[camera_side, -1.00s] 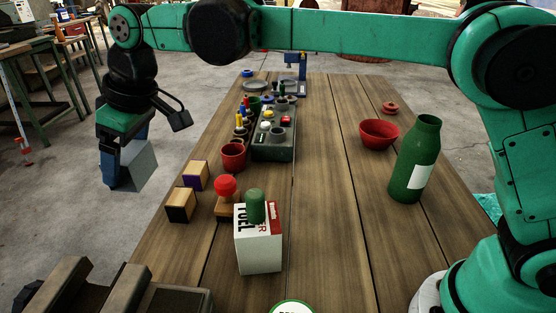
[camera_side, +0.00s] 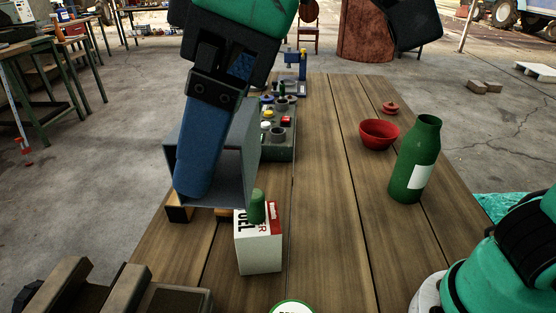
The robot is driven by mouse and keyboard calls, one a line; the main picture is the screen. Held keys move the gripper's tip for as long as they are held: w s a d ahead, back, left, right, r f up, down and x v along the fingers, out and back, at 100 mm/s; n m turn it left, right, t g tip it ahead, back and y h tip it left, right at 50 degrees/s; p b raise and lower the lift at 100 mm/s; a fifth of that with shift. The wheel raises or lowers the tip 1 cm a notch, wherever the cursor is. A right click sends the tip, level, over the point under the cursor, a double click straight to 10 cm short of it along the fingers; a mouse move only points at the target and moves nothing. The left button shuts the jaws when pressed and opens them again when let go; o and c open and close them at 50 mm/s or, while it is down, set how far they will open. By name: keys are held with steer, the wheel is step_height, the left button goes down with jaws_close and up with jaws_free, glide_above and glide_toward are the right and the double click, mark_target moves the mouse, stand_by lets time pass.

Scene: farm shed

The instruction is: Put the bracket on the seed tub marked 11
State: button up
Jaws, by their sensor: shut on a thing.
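My gripper (camera_side: 197,180) reaches down from the top, left of the middle, with its blue fingers shut on the grey bracket (camera_side: 238,168). The bracket looks like an angular channel of flat plates. It appears in front of the left part of the table, and I cannot tell its exact height above the top. No number 11 is readable in this view, so I cannot tell which thing is the seed tub marked 11. The red cup and red-topped knob seen earlier are hidden behind the gripper and bracket.
A white fuel box (camera_side: 258,248) with a green knob (camera_side: 257,206) stands close to the bracket. A dark tray (camera_side: 278,150) with small parts lies behind. A green bottle (camera_side: 414,160) and red bowl (camera_side: 379,134) stand right. The middle of the table (camera_side: 325,200) is clear.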

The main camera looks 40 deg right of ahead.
glide_above(295, 309)
steer(key=a, duration=0.2)
steer(key=s, duration=0.1)
steer(key=f, duration=2)
steer(key=shift+s+d+f, duration=0.1)
steer(key=shift+d+f, duration=0.1)
steer(key=shift+d, duration=0.1)
steer(key=shift+f, duration=0.15)
steer(key=o, duration=1.2)
